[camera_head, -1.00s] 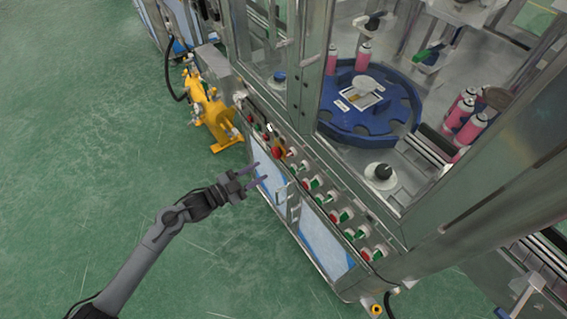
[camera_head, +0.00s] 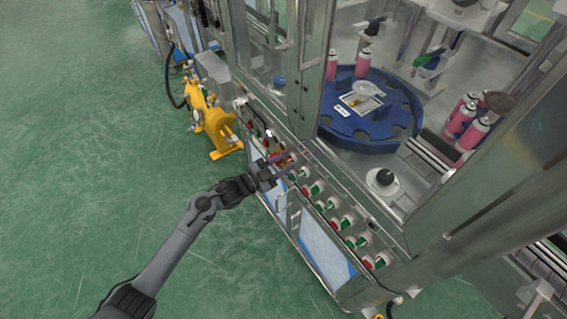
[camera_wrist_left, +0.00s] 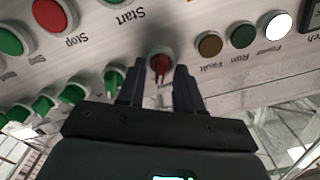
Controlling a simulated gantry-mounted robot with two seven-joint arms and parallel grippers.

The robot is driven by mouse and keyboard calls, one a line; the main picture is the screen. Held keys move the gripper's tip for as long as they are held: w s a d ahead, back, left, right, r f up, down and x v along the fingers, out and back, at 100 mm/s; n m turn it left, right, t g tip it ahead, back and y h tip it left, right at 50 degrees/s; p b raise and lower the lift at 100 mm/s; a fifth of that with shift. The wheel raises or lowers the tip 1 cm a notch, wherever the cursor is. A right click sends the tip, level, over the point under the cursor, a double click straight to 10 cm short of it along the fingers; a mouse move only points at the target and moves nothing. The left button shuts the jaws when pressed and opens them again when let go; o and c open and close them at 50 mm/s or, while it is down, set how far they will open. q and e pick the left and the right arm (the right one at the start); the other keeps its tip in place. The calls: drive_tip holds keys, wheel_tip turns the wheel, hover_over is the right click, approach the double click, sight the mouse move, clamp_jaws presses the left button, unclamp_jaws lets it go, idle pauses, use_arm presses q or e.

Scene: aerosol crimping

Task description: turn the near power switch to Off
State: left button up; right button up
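The control panel runs along the front edge of the machine in the head view. In the left wrist view a red rotary switch (camera_wrist_left: 160,62) sits on the panel, its lever roughly in line with my fingers. My left gripper (camera_head: 283,166) is at the panel in the head view. In the left wrist view the open left gripper (camera_wrist_left: 159,82) has one dark finger on each side of the red switch, with gaps visible between fingers and knob. I cannot tell how deep the fingertips reach. The switch's lettering is mostly hidden. My right gripper is not in view.
Beside the switch are brown, green and white indicator lamps (camera_wrist_left: 243,34), a red Stop button (camera_wrist_left: 50,14) and a green Start button (camera_wrist_left: 125,18). Several more red and green controls (camera_head: 334,222) continue along the panel. A yellow pump unit (camera_head: 216,125) stands left of the machine.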

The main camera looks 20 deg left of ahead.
use_arm(q)
clamp_jaws()
idle(0.3)
drive_tip(key=n+p, duration=0.3)
drive_tip(key=n, duration=0.1)
drive_tip(key=n+p, duration=0.3)
drive_tip(key=n, duration=0.1)
drive_tip(key=shift+w+a+r+n+p, duration=0.15)
drive_tip(key=shift+r+n+p, duration=0.05)
drive_tip(key=shift+n+p, duration=0.2)
drive_tip(key=shift+f+n+p, duration=0.15)
drive_tip(key=shift+n+p, duration=0.5)
drive_tip(key=shift+n, duration=0.85)
